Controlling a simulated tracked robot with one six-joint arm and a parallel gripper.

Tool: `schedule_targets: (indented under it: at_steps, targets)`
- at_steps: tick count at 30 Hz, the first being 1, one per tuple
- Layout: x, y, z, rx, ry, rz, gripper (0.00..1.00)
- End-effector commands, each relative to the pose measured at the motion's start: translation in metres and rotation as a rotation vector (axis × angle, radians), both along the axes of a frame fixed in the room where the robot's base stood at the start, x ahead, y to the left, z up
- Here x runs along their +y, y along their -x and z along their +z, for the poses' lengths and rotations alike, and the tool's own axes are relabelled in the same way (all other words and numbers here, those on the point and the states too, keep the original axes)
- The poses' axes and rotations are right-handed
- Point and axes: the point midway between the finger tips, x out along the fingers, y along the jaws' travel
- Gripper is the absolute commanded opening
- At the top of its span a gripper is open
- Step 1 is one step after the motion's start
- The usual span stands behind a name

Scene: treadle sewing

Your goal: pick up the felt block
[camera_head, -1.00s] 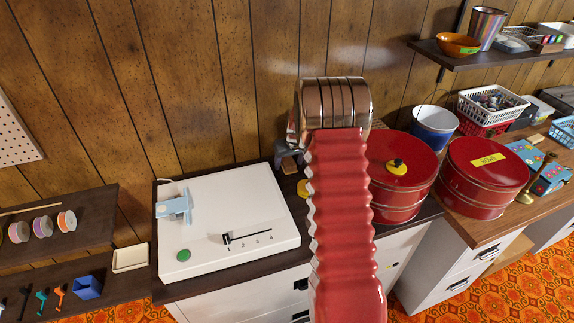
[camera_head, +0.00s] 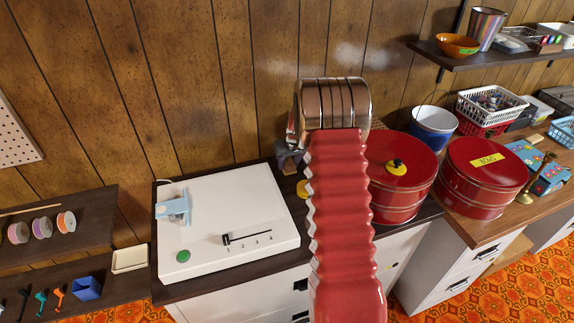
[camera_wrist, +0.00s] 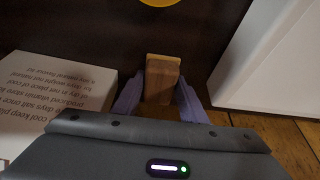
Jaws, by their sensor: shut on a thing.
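A small brown block with a paler tan strip at one end, the felt block (camera_wrist: 162,84), sits between the two purple fingers of my gripper (camera_wrist: 161,92) in the wrist view. The fingers press on its two sides. Whether it touches the dark counter top (camera_wrist: 100,30) is unclear. In the head view my gripper (camera_head: 290,160) is small and dark, left of my red arm, just right of the white machine. The block is mostly hidden there.
The white machine (camera_head: 225,220) with a green button stands left of my gripper. A yellow round thing (camera_head: 303,189) lies close by, partly behind my arm. Red tins (camera_head: 403,160) stand to the right. A printed white box (camera_wrist: 60,105) is at the left in the wrist view.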

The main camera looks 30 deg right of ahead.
Motion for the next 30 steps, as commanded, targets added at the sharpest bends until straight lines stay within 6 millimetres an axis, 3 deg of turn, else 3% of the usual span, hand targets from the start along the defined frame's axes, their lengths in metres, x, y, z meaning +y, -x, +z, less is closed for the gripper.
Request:
schedule_targets:
  at_steps: [8, 22, 30]
  targets:
    - [0.000, -0.001, 0.014, -0.002, 0.001, 0.000, 0.12]
    - [0.000, -0.001, 0.089, -0.002, 0.002, 0.001, 0.12]
    - [0.001, 0.000, 0.101, 0.000, 0.000, 0.001, 0.12]
